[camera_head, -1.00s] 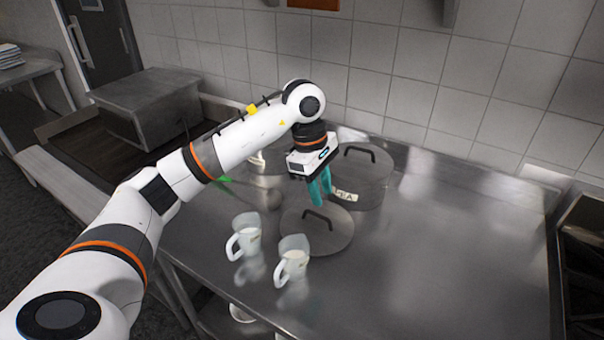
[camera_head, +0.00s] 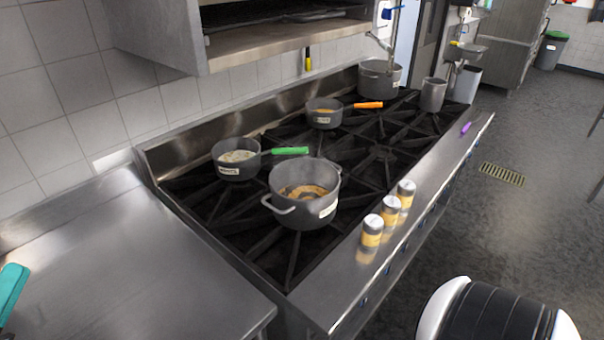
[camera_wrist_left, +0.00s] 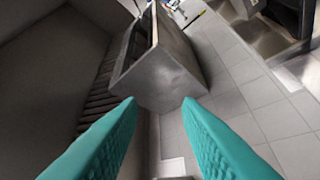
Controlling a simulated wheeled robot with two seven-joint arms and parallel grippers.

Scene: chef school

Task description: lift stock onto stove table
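A wide two-handled pot (camera_head: 304,192) with brown contents and a white label stands on the front of the black stove grates (camera_head: 375,160) in the head view. The labels are too small to read surely, so I cannot tell which pot is the stock. My left gripper shows in the head view only as one teal finger (camera_head: 10,290) at the left edge, above the bare steel table and well apart from the pots. In the left wrist view my left gripper (camera_wrist_left: 156,105) has its two teal fingers spread with nothing between them. My right gripper is not in view.
A green-handled saucepan (camera_head: 236,158), an orange-handled saucepan (camera_head: 324,113) and a large pot (camera_head: 380,78) stand on the stove. Several yellow-labelled shakers (camera_head: 390,212) line its front ledge. The steel table (camera_head: 130,270) left of the stove is clear. A shelf (camera_head: 270,48) overhangs the back.

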